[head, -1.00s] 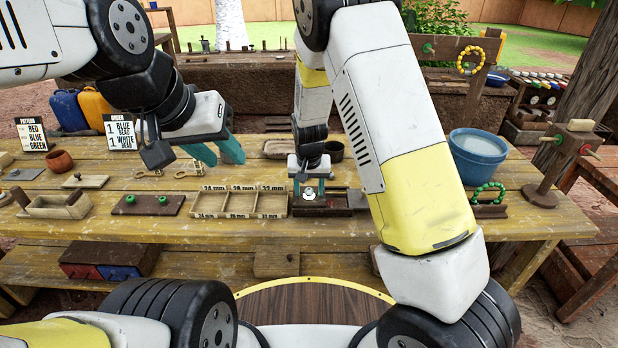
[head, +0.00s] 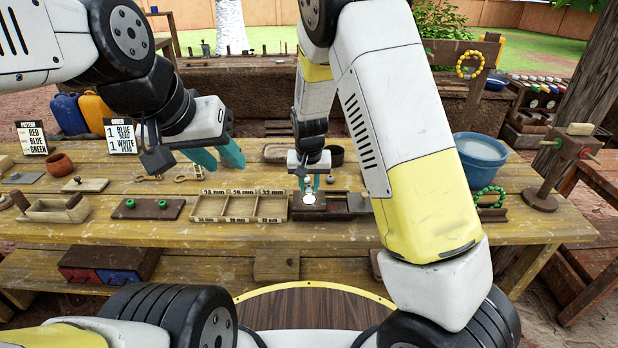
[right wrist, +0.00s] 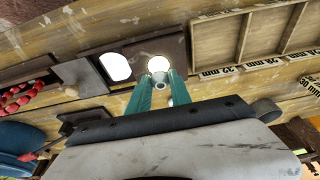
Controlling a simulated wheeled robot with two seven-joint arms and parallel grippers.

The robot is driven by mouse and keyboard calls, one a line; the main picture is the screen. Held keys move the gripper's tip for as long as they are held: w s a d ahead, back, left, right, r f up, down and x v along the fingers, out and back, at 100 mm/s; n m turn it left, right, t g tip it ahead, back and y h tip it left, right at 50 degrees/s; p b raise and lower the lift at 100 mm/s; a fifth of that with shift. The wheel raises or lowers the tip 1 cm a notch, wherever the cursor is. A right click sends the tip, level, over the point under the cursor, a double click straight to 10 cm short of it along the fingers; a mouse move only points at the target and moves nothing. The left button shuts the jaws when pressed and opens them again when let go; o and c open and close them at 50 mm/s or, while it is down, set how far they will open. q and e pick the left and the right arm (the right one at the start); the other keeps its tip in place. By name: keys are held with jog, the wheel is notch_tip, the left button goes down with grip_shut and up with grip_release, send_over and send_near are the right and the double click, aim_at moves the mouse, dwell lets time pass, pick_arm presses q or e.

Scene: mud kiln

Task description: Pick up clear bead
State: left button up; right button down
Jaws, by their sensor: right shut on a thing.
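My right gripper (head: 309,187) is over the dark wooden stand (head: 325,213) on the table, its teal fingers pointing down. In the right wrist view its fingers (right wrist: 160,84) are close together, shut on a small, round, clear bead (right wrist: 157,79) at the tips. A bright white round patch (right wrist: 159,63) shows on the stand just beyond the bead; it also shows in the head view (head: 309,199). I cannot tell how far the bead is from the stand. My left gripper (head: 217,157) is open and empty above the table's left half.
A sorting tray with labelled compartments (head: 238,220) stands left of the stand. A board with two green beads (head: 143,215) is farther left. A blue bucket (head: 480,158) and a green bead ring (head: 489,196) are at the right. A second bright patch (right wrist: 115,67) shows beside the stand's round one.

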jog(key=s+r, duration=0.2)
jog(key=s, duration=1.4)
jog(key=shift+r, duration=0.15)
